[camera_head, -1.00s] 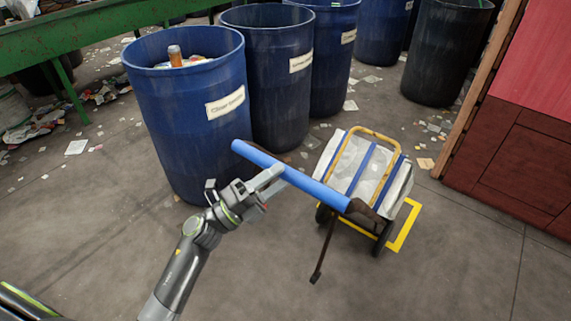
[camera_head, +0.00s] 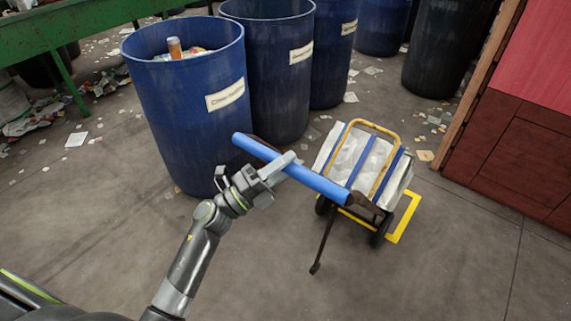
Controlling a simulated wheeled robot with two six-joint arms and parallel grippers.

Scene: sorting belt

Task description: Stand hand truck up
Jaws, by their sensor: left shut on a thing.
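The hand truck (camera_head: 379,126) leans back, tilted toward me, with its black wheels on the floor. It carries a whitish load (camera_head: 349,150) with blue straps under a yellow frame loop. Its long blue handle bar (camera_head: 322,184) reaches up and left toward me, and a dark prop leg hangs below it. My left gripper (camera_head: 277,170) is shut on the blue bar near its middle. The gripper covers part of the bar. My right gripper is not in view.
Blue drums (camera_head: 205,130) stand close behind the bar's left end. A dark drum (camera_head: 436,55) and a red-brown cabinet (camera_head: 515,160) stand at the right. A yellow floor marking (camera_head: 407,217) lies beside the wheels. The floor in front is clear; litter lies further back.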

